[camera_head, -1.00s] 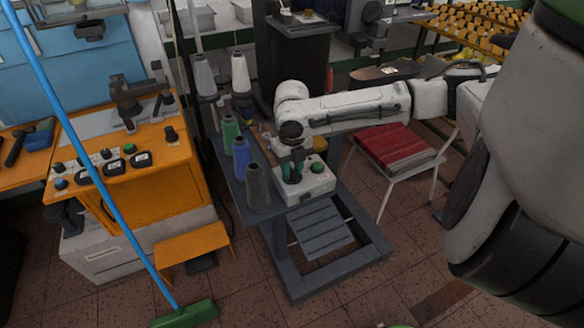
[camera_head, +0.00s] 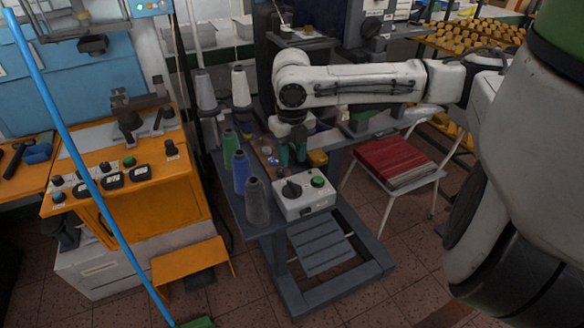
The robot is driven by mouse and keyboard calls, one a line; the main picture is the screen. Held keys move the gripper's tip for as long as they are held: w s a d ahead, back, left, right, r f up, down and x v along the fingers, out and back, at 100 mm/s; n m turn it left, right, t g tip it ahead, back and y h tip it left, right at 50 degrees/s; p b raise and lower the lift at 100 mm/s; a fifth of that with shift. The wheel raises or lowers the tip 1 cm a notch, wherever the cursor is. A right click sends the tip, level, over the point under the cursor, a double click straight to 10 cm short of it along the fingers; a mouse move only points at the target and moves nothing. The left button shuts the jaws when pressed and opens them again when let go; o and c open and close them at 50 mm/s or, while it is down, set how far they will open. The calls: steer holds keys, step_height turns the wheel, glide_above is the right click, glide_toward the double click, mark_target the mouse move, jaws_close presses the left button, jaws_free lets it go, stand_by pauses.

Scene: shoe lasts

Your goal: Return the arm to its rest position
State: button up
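My arm (camera_head: 365,84) reaches in from the right of the head view, its forearm nearly level above the grey work table (camera_head: 262,225). My gripper (camera_head: 293,157) points down at the wrist's end, behind the control box (camera_head: 303,196) in the picture. Its two teal fingers stand apart with nothing visible between them. The box is white with a black knob (camera_head: 291,189) and a green button (camera_head: 317,181), and the gripper looks clear of both.
Green, blue and grey thread cones (camera_head: 257,200) stand along the table's left side. An orange machine (camera_head: 125,175) and a broom's blue handle (camera_head: 80,160) are at left. A white chair with red sheets (camera_head: 393,160) stands right.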

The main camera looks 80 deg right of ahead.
steer(key=shift+r, duration=0.5)
